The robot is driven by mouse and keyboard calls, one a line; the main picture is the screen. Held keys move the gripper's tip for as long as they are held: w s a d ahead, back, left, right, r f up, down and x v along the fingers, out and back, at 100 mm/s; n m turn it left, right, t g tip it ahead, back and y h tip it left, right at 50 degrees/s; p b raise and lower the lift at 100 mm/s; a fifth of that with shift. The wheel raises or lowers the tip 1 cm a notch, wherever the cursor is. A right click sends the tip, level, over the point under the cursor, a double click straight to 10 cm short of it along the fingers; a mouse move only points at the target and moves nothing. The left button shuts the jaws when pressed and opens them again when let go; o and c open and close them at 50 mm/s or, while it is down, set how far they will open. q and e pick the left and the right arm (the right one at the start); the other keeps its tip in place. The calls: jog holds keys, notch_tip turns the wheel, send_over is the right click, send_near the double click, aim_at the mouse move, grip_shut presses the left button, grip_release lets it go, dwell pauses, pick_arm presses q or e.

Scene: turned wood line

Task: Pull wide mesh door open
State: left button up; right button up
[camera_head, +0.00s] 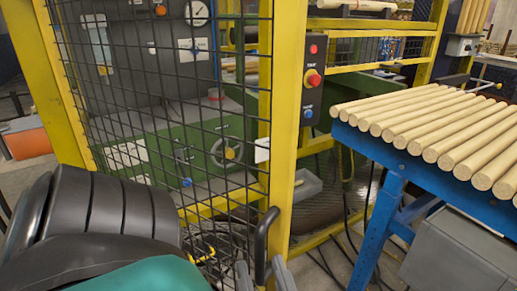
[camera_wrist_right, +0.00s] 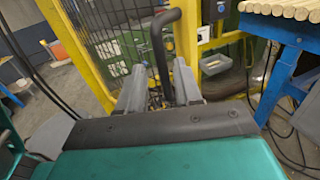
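The wide mesh door (camera_head: 150,136) has a yellow frame and black wire mesh, and fills the left half of the head view. It also shows in the right wrist view (camera_wrist_right: 105,45). A black bar handle (camera_head: 264,238) stands upright low on its right edge. The handle shows in the right wrist view (camera_wrist_right: 158,45) with its curved top. My right gripper (camera_head: 263,274) is at the handle's lower part. In the right wrist view its two grey fingers (camera_wrist_right: 160,88) stand apart, one on each side of the handle, with gaps visible. My left gripper is out of view.
A control box (camera_head: 312,80) with red and blue buttons is on the post right of the door. A blue table (camera_head: 372,158) with wooden rods (camera_head: 440,125) stands at the right. A green machine (camera_head: 200,150) is behind the mesh. Black cables lie on the floor.

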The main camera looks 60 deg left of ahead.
jog(key=shift+v, duration=2.05)
jog(key=shift+a, duration=0.1)
